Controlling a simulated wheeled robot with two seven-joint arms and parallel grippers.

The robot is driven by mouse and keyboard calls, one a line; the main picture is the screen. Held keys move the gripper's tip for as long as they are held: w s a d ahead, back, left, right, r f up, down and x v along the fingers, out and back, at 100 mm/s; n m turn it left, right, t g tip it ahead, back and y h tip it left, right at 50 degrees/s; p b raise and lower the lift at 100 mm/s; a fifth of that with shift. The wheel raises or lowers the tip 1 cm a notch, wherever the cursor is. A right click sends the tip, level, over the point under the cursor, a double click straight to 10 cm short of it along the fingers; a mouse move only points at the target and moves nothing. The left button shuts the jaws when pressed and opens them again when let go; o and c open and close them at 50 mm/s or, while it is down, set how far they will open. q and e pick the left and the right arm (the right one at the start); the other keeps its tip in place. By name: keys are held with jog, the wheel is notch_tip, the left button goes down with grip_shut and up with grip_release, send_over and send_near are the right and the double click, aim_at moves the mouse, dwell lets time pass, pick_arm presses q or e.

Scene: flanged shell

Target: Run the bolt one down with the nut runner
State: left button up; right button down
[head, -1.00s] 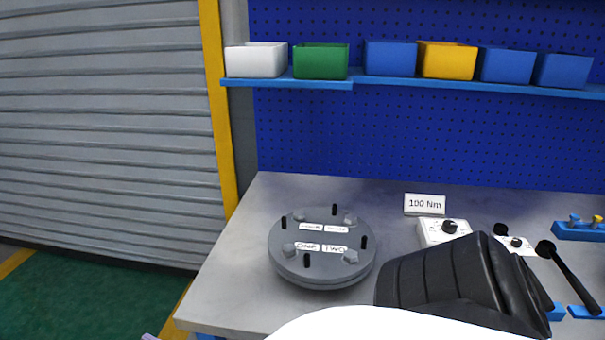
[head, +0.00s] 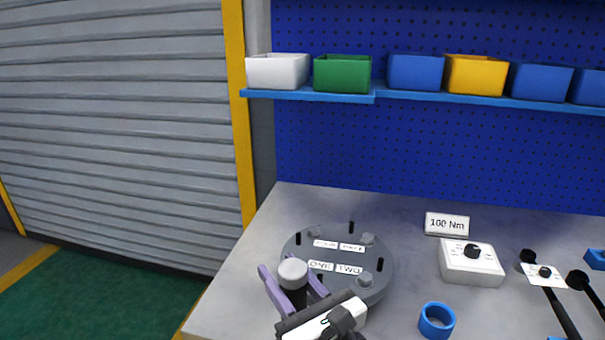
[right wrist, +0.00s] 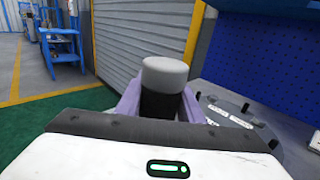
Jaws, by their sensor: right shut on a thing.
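The grey round flanged shell (head: 370,292) sits on the bench, with white labels on top; ONE (head: 320,265) and TWO (head: 349,269) are readable. Hex bolt heads and black studs stand around its rim; a bolt head (head: 365,279) shows near TWO. My right gripper (head: 294,288) is shut on the nut runner (head: 293,271), a black cylinder with a light grey cap, at the shell's front left. The tool (right wrist: 165,75) also shows between the purple fingers in the right wrist view. It hides the bolt by ONE and the tool's lower end. My left gripper is not in view.
A white box with a dial (head: 470,264) and a 100 Nm sign (head: 447,224) stand right of the shell. A blue ring holder (head: 436,321) is at the front. Black-handled tools (head: 560,310) lie at right. Bins line a shelf (head: 430,93) behind.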

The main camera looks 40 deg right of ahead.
jog(key=w+d+r+m+h+p, duration=0.1)
jog(key=w+d+r+h, duration=0.3)
jog(key=w+d+r, duration=0.7)
notch_tip(320, 180, up, 2)
jog(key=shift+m+g, duration=0.4)
jog(key=shift+m, duration=0.4)
jog(key=shift+a, duration=0.1)
notch_tip(320, 180, down, 5)
jog(key=b, duration=0.3)
jog(key=shift+p, duration=1.15)
dwell(0.3)
